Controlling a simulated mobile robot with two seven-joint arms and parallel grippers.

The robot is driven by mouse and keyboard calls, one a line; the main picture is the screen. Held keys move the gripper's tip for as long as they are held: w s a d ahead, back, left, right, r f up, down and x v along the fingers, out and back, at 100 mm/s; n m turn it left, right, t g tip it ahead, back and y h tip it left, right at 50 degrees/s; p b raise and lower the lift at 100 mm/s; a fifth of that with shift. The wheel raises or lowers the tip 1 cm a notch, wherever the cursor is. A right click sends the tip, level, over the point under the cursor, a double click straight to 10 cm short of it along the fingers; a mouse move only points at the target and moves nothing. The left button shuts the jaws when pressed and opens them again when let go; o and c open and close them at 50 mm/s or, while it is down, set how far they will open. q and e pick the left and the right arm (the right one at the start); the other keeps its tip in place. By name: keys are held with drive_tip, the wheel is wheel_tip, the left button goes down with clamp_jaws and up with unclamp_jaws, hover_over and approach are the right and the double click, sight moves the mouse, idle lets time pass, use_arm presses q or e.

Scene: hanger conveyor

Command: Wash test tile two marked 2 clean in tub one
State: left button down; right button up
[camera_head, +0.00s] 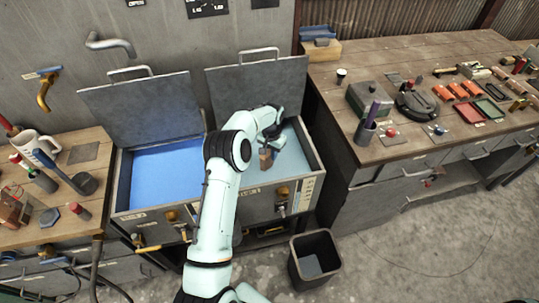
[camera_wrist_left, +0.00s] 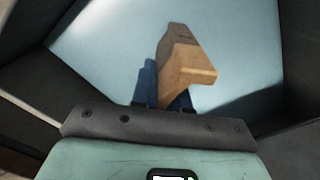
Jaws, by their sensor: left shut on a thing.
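My left arm reaches over the right-hand tub (camera_head: 312,165), which has a raised grey lid and holds pale blue liquid. My left gripper (camera_head: 268,146) is inside that tub's opening, pointing down. It is shut on a tan, wood-like piece (camera_wrist_left: 188,68), which also shows small and brown in the head view (camera_head: 265,158). In the left wrist view, blue finger parts stand beside the piece, with the pale tub behind. The left-hand tub (camera_head: 118,190) holds deeper blue liquid under an open lid. I cannot make out a tile marked 2 or which tub is one. My right gripper is out of view.
A dark bin (camera_head: 297,262) stands on the floor before the tubs. The right workbench (camera_head: 410,60) carries a green-grey box (camera_head: 370,98), a black round device (camera_head: 416,103) and small parts. The left bench holds a white mug (camera_head: 30,143) and tools.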

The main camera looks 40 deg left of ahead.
use_arm(q)
drive_tip(key=shift+r, duration=6.05)
